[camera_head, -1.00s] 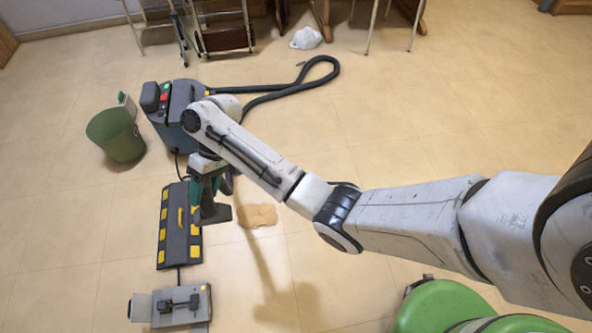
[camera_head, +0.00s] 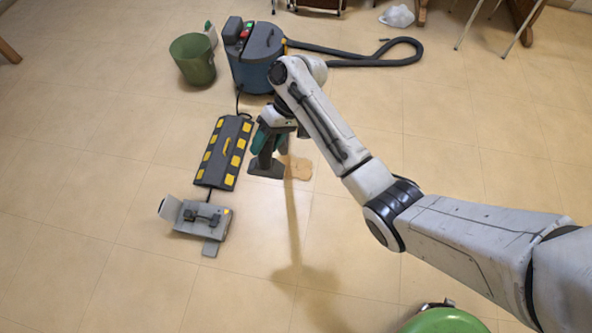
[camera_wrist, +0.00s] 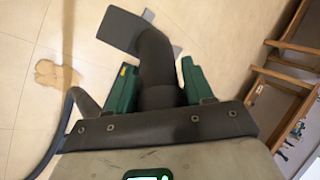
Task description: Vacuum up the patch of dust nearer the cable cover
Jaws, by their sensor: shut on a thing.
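My gripper (camera_head: 268,138), with green fingers, is shut on a dark grey bent vacuum nozzle (camera_head: 266,164). In the wrist view the nozzle (camera_wrist: 122,30) reaches out from between the fingers (camera_wrist: 160,82). A tan dust patch (camera_head: 301,168) lies on the floor just right of the nozzle in the head view; the nozzle overlaps its left edge there. I cannot tell whether the nozzle touches the floor. The patch (camera_wrist: 46,74) shows clear of the nozzle in the wrist view. The cable cover (camera_head: 224,152), dark with yellow blocks, lies left of the nozzle. I see no second dust patch.
The blue-grey vacuum (camera_head: 254,55) stands behind, its black hose (camera_head: 375,62) looping right. A green bin (camera_head: 193,60) is beside it. A grey box with an open flap (camera_head: 197,218) lies in front of the cable cover. A green seat (camera_head: 447,321) is at bottom right.

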